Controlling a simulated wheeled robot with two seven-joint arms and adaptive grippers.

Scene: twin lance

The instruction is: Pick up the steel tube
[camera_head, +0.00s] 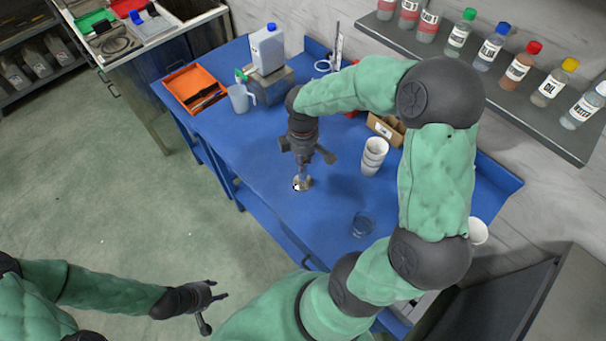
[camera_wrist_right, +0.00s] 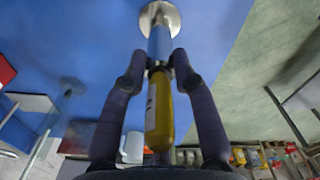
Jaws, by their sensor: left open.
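The steel tube (camera_wrist_right: 159,42) stands out ahead of my right gripper in the right wrist view, with a round metal disc (camera_wrist_right: 160,12) at its far end. A yellow cylinder (camera_wrist_right: 158,120) lies in line with it, nearer the camera. My right gripper (camera_wrist_right: 159,62) has its fingertips against both sides of the tube's collar. In the head view this gripper (camera_head: 304,166) is over the blue table, with the disc (camera_head: 302,184) just below it; most of the tube is hidden there. My left gripper (camera_head: 216,308) is open and empty, over the floor left of the table.
On the blue table (camera_head: 262,205) stand stacked white cups (camera_head: 374,155), a clear glass (camera_head: 363,224), a jug (camera_head: 241,98), a white canister (camera_head: 267,50) and an orange tray (camera_head: 194,86). Bottles line the wall shelf (camera_head: 520,103). The table's front left is clear.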

